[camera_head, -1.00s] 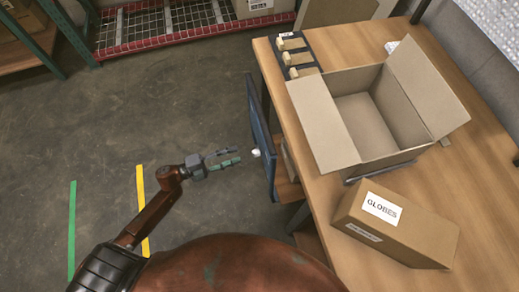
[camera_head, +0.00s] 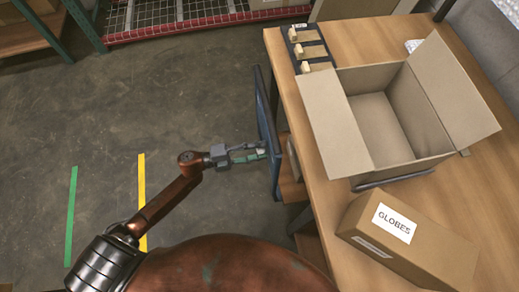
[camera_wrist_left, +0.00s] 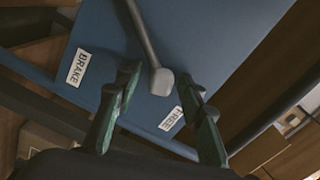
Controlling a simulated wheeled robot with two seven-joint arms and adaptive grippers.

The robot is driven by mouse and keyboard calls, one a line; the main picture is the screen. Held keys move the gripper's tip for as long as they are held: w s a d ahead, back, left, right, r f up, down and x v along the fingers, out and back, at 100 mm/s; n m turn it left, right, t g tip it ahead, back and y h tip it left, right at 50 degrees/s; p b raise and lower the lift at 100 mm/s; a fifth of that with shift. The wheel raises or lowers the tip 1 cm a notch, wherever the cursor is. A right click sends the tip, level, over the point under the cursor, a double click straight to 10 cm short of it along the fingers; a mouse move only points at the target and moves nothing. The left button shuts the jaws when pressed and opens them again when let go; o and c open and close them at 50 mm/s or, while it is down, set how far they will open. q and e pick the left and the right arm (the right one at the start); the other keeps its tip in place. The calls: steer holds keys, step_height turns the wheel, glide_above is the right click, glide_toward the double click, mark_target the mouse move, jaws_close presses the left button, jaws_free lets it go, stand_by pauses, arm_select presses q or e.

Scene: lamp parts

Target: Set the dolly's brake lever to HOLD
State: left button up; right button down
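A blue panel (camera_head: 266,134) stands upright at the table's left side. In the left wrist view the panel (camera_wrist_left: 215,45) fills the middle and carries a grey lever (camera_wrist_left: 147,38) with a pale, blunt end (camera_wrist_left: 162,82). A white label reading BRAKE (camera_wrist_left: 78,68) is left of the lever, and one reading FREE (camera_wrist_left: 171,118) is just below its end. I see no label reading HOLD. My left gripper (camera_head: 262,150) is at the panel. In the wrist view its green-padded fingers (camera_wrist_left: 158,80) are apart, with the lever's end between their tips and gaps showing on both sides. My right gripper is out of view.
The wooden table (camera_head: 490,190) holds an open carton (camera_head: 345,135), a closed box marked GLOBES (camera_head: 425,245) and a dark rack with wooden pieces (camera_head: 316,68). The floor (camera_head: 110,115) left of the panel is clear, with green and yellow tape strips.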

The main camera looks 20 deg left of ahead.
arm_select(q)
steer(key=shift+c, duration=0.6)
jaws_close()
